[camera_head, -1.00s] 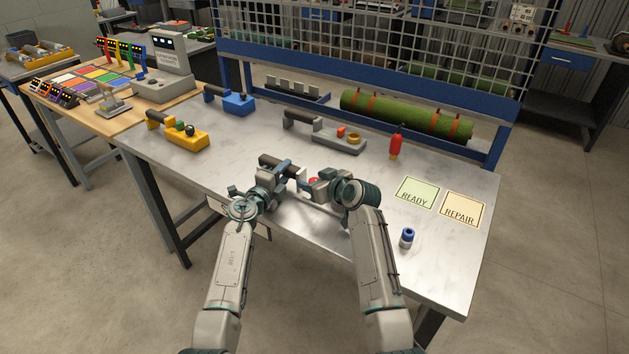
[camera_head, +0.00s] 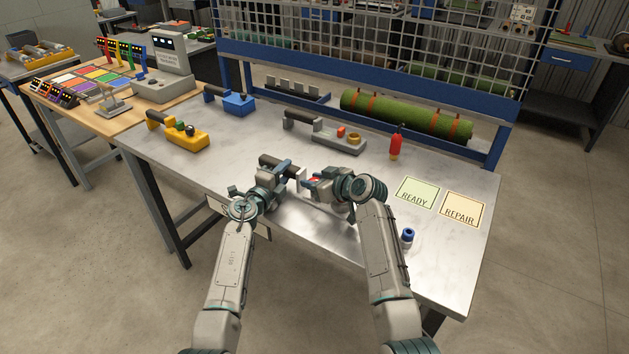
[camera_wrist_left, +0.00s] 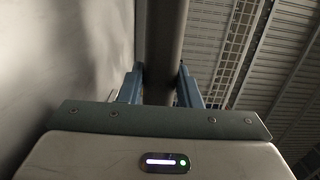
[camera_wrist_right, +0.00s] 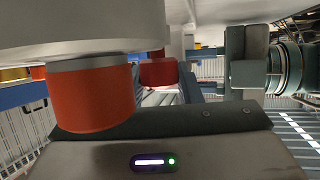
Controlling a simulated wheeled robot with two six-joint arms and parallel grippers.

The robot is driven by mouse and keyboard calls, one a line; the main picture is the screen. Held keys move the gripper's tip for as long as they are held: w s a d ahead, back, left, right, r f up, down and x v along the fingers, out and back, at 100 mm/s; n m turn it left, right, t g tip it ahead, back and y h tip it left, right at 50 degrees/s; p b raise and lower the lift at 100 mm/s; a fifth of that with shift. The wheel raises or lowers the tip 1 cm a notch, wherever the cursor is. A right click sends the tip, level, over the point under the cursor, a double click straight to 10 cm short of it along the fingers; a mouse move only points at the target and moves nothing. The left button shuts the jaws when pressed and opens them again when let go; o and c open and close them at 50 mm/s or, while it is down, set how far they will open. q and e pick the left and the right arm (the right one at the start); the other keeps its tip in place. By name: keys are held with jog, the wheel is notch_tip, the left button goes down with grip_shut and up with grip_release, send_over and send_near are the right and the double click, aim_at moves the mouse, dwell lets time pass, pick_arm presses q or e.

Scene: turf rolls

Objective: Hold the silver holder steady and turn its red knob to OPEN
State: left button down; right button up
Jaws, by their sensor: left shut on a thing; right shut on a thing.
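The silver holder (camera_head: 301,173) is between my two grippers over the front middle of the metal table, mostly hidden by them. My left gripper (camera_head: 284,168) is shut on its dark bar-like handle (camera_head: 265,160). The handle also shows between the fingers in the left wrist view (camera_wrist_left: 165,50). My right gripper (camera_head: 310,182) is shut on the red knob (camera_head: 314,180), which shows as a small red patch. In the right wrist view, a red part (camera_wrist_right: 158,72) is by the fingers and a larger orange-red cylinder (camera_wrist_right: 95,95) is in front. I cannot read any OPEN mark.
Behind stand a grey holder (camera_head: 335,137), a yellow one (camera_head: 187,135), a blue one (camera_head: 238,104) and a red bottle (camera_head: 395,145). A strapped turf roll (camera_head: 405,114) lies at the back. READY (camera_head: 416,193) and REPAIR (camera_head: 459,208) cards and a blue-white cylinder (camera_head: 407,238) are at right.

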jog(key=o, duration=1)
jog(key=shift+c, duration=0.2)
jog(key=v, duration=1.2)
pick_arm(q)
jog(key=c, duration=1)
grip_release()
jog(key=shift+o, duration=0.2)
